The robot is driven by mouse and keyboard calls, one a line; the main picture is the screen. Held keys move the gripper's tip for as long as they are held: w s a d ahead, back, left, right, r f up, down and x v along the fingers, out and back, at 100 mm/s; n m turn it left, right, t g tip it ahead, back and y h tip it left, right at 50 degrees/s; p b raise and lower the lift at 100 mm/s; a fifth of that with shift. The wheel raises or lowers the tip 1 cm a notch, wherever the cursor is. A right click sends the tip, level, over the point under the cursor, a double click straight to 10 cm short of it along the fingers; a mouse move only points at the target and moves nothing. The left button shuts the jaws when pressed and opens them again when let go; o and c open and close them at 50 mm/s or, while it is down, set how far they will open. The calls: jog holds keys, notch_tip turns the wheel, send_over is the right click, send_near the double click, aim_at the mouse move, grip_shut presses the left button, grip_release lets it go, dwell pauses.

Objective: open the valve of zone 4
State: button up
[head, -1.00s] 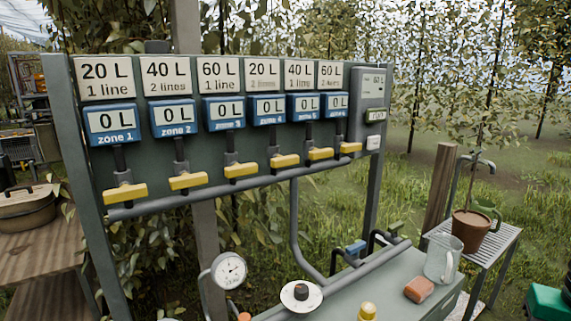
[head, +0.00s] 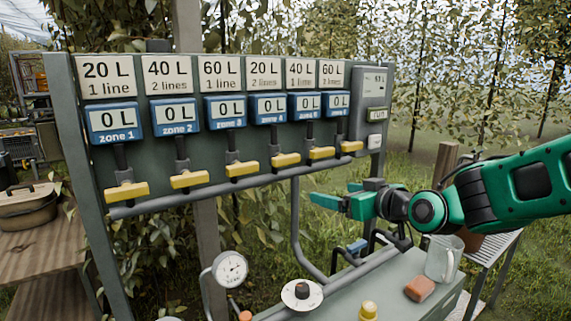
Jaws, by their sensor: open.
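The zone 4 valve is the fourth yellow handle (head: 286,160) from the left, on the pipe below the panel. It lies crosswise, like the other yellow handles. The blue zone 4 meter (head: 268,109) above it reads 0 L, under a white plate (head: 264,74) reading 20 L, 2 lines. My green gripper (head: 332,195) has come in from the right and points left. It is open and empty, in front of the panel, to the right of and lower in the picture than the zone 4 handle. It appears clear of all handles.
Neighbouring yellow handles for zone 3 (head: 241,169) and zone 5 (head: 321,153) flank the zone 4 one. A grey control box (head: 371,95) hangs at the panel's right. Below stand a pressure gauge (head: 230,270), a black knob (head: 302,291), a glass jug (head: 443,258) and an orange-brown block (head: 420,288).

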aim_at(289, 162)
jog(key=a+r+n+t+y, duration=0.1)
jog(key=a+r+t+y, duration=0.15)
jog(key=a+r, duration=0.35)
jog(key=shift+g, duration=0.35)
jog(key=x, duration=1.2)
jog(key=shift+s+a+f, duration=0.25)
jog(key=shift+f, duration=0.1)
jog(key=c, duration=1)
